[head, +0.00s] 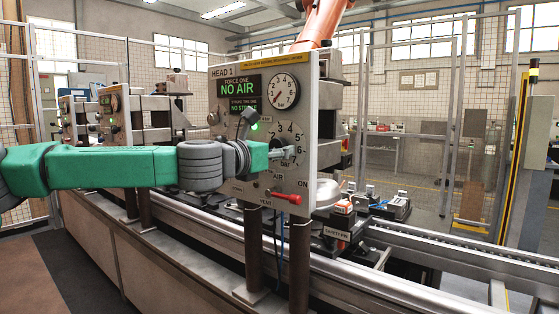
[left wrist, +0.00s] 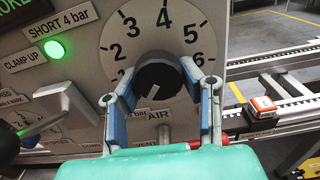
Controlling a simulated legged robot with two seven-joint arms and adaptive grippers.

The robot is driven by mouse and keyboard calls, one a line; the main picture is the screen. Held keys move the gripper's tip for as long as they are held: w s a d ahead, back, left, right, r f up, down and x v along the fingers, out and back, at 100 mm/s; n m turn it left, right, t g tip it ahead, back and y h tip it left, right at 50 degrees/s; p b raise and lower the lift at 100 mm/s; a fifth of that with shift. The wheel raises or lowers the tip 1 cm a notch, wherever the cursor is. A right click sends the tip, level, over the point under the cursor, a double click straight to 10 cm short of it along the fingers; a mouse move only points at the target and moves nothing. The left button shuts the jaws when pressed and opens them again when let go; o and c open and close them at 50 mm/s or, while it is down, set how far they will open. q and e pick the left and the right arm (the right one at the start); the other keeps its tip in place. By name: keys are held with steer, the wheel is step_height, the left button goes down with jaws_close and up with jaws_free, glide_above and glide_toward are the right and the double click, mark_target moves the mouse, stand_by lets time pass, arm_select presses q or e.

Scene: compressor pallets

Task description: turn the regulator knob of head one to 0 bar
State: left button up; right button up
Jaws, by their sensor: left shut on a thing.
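The head 1 panel (head: 222,130) stands upright in front of me, with a numbered regulator dial low on it. In the left wrist view the black regulator knob (left wrist: 160,80) sits at the centre of its white dial (left wrist: 120,45). A white mark on the knob points down and slightly left; the fingers hide part of the low and high ends of the scale. My left gripper (head: 284,152) is shut on the knob; its blue-grey fingers (left wrist: 158,74) lie on either side of it. The pressure gauge (head: 280,91) above has its needle toward the lower left. My right gripper is not in view.
A red-handled lever (head: 287,197) marked AIR, VENT and ON is just below the knob. A green lamp (left wrist: 54,50) and a pale lever (left wrist: 68,103) are left of the dial. The screen (head: 238,88) reads NO AIR. A conveyor rail (head: 430,258) runs on the right.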

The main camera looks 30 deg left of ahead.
arm_select(q)
steer(key=shift+a+r+n, duration=0.1)
steer(key=shift+r+n, duration=0.2)
steer(key=shift+r, duration=0.05)
steer(key=o, duration=1.2)
steer(key=shift+s, duration=0.15)
steer(key=shift+a+f, duration=0.1)
steer(key=s+a, duration=0.1)
steer(key=s, duration=1.1)
steer(key=shift+w+f, duration=0.1)
steer(key=shift+f, duration=0.1)
